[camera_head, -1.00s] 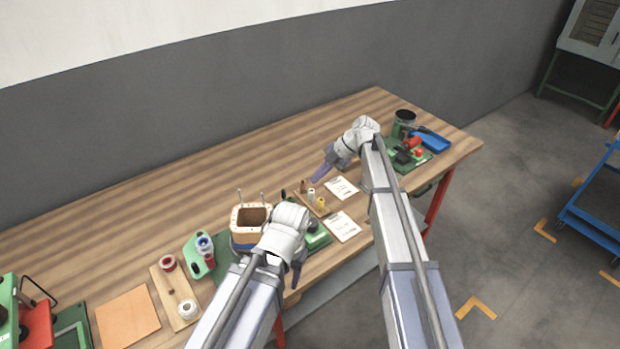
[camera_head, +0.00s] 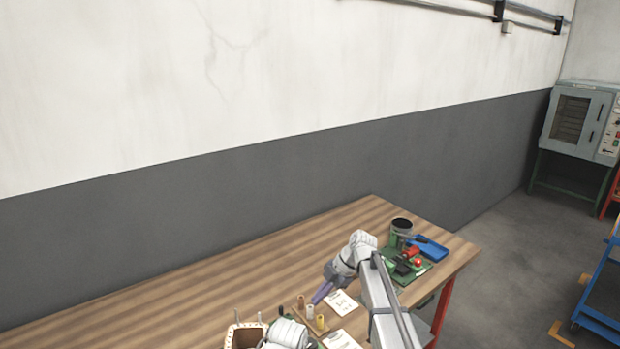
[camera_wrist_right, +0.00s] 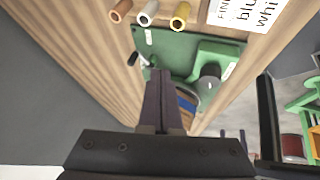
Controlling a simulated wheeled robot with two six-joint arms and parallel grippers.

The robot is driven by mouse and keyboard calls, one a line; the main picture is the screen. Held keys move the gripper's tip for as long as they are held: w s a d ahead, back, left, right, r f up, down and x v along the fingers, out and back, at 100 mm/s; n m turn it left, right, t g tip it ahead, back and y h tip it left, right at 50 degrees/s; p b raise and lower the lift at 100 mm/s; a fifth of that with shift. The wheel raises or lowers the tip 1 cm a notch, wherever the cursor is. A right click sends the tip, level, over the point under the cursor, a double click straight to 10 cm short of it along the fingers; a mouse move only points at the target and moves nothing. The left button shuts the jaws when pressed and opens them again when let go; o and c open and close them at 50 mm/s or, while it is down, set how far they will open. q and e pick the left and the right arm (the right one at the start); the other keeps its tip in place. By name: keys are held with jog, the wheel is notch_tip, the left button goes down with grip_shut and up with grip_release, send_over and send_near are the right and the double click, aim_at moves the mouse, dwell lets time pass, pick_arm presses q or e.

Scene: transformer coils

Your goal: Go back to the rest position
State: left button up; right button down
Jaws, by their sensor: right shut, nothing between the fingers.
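My right gripper (camera_head: 322,292) is over the table beside the small spools. Its two dark purple fingers are shut and empty, as the right wrist view (camera_wrist_right: 162,95) shows. Of my left arm, only the white wrist (camera_head: 288,334) shows at the bottom edge of the head view; its fingers are out of frame. In the right wrist view, part of a blue-banded thing (camera_wrist_right: 187,104) shows behind the fingers.
A dark pot (camera_head: 400,226), a blue tray (camera_head: 428,248) and red and green tools stand at the right end. A blue cart (camera_head: 598,290) and an oven (camera_head: 578,120) are further right.

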jog(key=s+d+f+m+h, duration=0.1)
jog(key=s+m+h, duration=0.2)
jog(key=s+m, duration=0.7)
jog(key=s+d+f+m+h, duration=0.1)
jog(key=s+m+h, duration=0.3)
jog(key=s+m, duration=0.6)
jog(key=s+f, duration=0.1)
jog(key=s, duration=0.8)
jog(key=shift+s+d+m+h, duration=0.3)
jog(key=shift+d, duration=0.1)
